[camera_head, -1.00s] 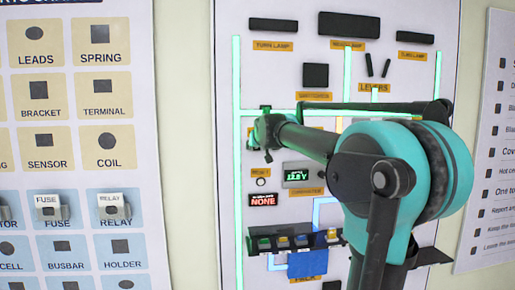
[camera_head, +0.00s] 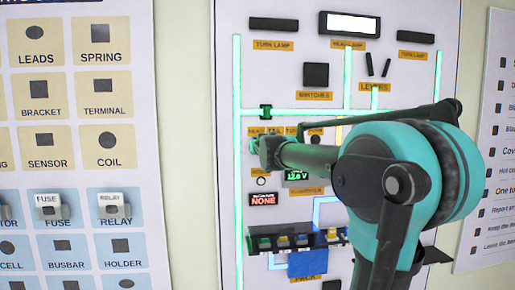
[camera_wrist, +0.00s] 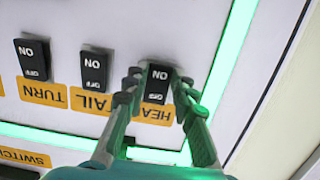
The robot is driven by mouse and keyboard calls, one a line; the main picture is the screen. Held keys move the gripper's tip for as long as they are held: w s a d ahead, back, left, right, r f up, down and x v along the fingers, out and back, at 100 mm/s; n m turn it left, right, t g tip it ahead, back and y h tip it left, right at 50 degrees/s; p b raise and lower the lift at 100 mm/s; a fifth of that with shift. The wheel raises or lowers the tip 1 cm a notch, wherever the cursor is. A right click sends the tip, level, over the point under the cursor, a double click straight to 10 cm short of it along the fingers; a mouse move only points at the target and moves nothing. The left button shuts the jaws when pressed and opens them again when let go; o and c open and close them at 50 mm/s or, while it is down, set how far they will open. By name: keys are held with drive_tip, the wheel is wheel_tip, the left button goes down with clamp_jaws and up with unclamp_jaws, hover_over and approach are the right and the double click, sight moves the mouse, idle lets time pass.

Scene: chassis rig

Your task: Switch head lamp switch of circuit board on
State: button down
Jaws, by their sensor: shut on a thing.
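The white circuit board (camera_head: 268,82) hangs upright behind my arm in the head view. Its head lamp (camera_head: 350,24), at the top centre, is lit bright white. In the wrist view, the black head lamp switch (camera_wrist: 158,86) sits above an orange label reading "HEA", which is partly covered. My gripper (camera_wrist: 157,74) has one finger on each side of this switch and is shut on it. In the head view my gripper (camera_head: 257,147) is at the board's left middle, and the switch is hidden there.
The tail switch (camera_wrist: 94,68) and turn switch (camera_wrist: 33,58) stand in a row beside the head switch. A green lit strip (camera_wrist: 232,50) runs close by. A black rack (camera_head: 290,240) juts out lower on the board. A labelled parts panel (camera_head: 75,130) is at left.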

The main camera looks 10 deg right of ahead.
drive_tip(key=shift+w+f+t, duration=0.1)
drive_tip(key=shift+f+t, duration=0.05)
drive_tip(key=shift+t, duration=0.45)
drive_tip(key=c, duration=1.2)
unclamp_jaws()
drive_tip(key=s, duration=1.2)
drive_tip(key=shift+r, duration=0.35)
